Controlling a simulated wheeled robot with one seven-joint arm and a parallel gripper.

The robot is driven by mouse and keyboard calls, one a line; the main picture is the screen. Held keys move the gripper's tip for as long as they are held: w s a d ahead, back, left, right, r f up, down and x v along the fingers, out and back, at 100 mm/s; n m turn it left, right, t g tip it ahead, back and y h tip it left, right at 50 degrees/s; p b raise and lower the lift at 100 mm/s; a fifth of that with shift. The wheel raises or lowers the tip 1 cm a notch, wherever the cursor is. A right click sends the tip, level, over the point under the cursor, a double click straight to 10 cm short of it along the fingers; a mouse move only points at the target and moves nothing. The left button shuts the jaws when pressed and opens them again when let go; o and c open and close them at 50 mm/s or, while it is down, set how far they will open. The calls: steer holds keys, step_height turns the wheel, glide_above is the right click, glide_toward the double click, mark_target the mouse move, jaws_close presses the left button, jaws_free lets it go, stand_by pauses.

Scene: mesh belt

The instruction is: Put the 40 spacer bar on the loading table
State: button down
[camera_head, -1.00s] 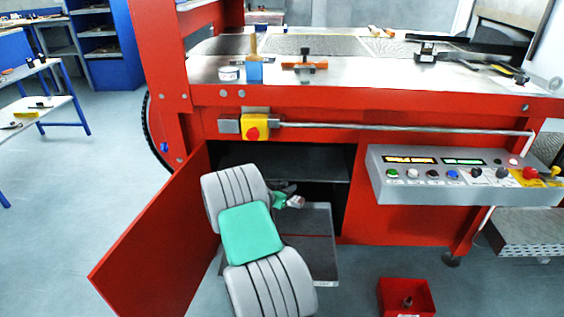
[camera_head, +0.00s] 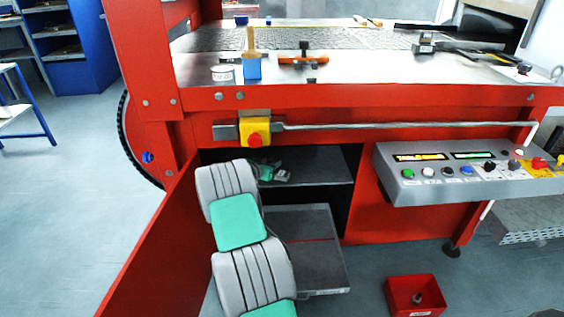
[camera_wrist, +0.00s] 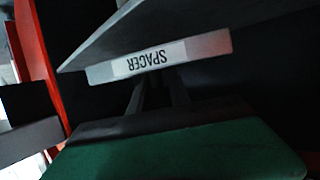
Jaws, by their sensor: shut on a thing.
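My gripper (camera_head: 274,174) is in the open cabinet under the machine, near its inner shelf, small and partly hidden behind my arm. In the wrist view its dark fingers (camera_wrist: 158,96) are shut on a grey bar. This spacer bar (camera_wrist: 105,73) has a pale edge with an upside-down label reading "SPACER"; no number is readable. A small pale bit of it shows at the gripper in the head view (camera_head: 284,176). The bare steel tabletop (camera_head: 375,73) above the cabinet, in front of the mesh belt, appears to be the loading table.
A white tub (camera_head: 223,74), a blue-based brush (camera_head: 252,68), an orange-handled tool (camera_head: 303,60) and a dark block (camera_head: 425,45) stand on the tabletop. A yellow-red switch (camera_head: 255,132) and rail (camera_head: 400,126) run below its edge. The red cabinet door (camera_head: 150,255) stands open at left.

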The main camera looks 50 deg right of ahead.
steer(key=d, duration=0.2)
steer(key=w+d+b, duration=0.1)
steer(key=d, duration=0.5)
steer(key=shift+w+d+b, duration=0.15)
steer(key=shift+d+b, duration=0.1)
steer(key=shift+b, duration=0.05)
steer(key=shift+d+f, duration=0.15)
steer(key=shift+f, duration=0.05)
steer(key=shift+f+b, duration=0.6)
steer(key=shift+f, duration=0.85)
steer(key=shift+f, duration=0.2)
steer(key=c, duration=1.2)
jaws_free()
